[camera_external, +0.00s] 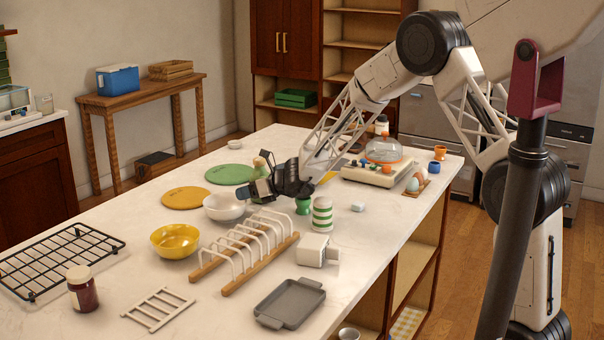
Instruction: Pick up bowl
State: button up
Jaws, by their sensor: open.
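A white bowl (224,207) stands upright on the white countertop, near its middle. A yellow bowl (175,241) stands in front of it and to the left, and both look empty. My gripper (256,190) is open, just above and to the right of the white bowl's rim. I cannot tell from this view whether a finger touches the rim. The black gripper body hides part of the counter behind it.
A white dish rack (246,250) with wooden rails stands close in front of the white bowl. Green (230,174) and yellow (185,198) round boards lie behind it. A green-striped jar (322,215) and green egg cup (303,205) stand to the right. A grey tray (290,303) lies in front.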

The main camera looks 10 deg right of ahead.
jog(key=shift+x, duration=1.15)
jog(key=shift+c, duration=0.3)
jog(key=shift+r, duration=0.1)
grip_shut()
